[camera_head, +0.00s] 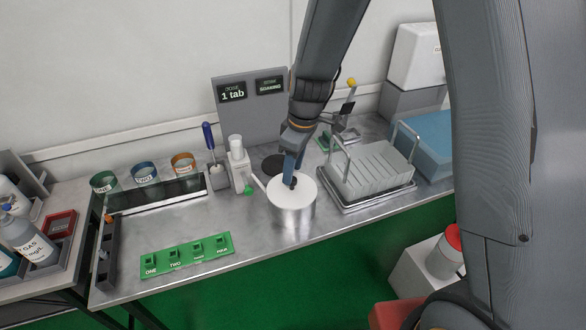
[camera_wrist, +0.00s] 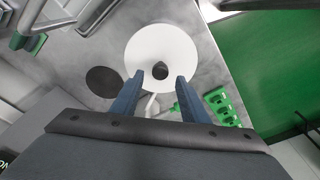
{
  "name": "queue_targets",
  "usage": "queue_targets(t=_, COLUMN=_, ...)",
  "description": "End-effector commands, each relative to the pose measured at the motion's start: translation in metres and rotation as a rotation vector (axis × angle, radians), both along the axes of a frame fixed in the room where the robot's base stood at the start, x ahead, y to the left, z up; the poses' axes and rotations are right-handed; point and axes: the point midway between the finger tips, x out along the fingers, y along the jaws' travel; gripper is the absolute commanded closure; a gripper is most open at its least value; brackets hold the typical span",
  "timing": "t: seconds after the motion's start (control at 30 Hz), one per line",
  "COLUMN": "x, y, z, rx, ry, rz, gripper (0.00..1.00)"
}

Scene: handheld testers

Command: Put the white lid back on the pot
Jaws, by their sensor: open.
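The white lid (camera_head: 292,189) lies on top of the silver pot (camera_head: 291,216) on the metal bench. Its round dark knob (camera_wrist: 160,71) stands up from the middle of the lid in the wrist view. My gripper (camera_head: 291,180) is right above the lid, pointing down, with its blue fingers close to the knob in the head view. In the wrist view the two fingers (camera_wrist: 155,82) are apart, with the knob between their lines and nothing held. The pot's walls are hidden under the lid in the wrist view.
A wire rack with grey plates (camera_head: 372,170) stands close right of the pot. A white dispenser (camera_head: 239,168) and a dark round disc (camera_head: 273,164) are behind left. A green numbered strip (camera_head: 187,256) lies front left. Bare bench lies between strip and pot.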

Motion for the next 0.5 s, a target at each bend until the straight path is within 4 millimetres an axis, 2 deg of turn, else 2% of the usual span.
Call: queue_targets(t=0.5, x=-0.005, y=-0.012, z=0.087, rx=0.001, ry=-0.005, rz=0.0, gripper=0.59)
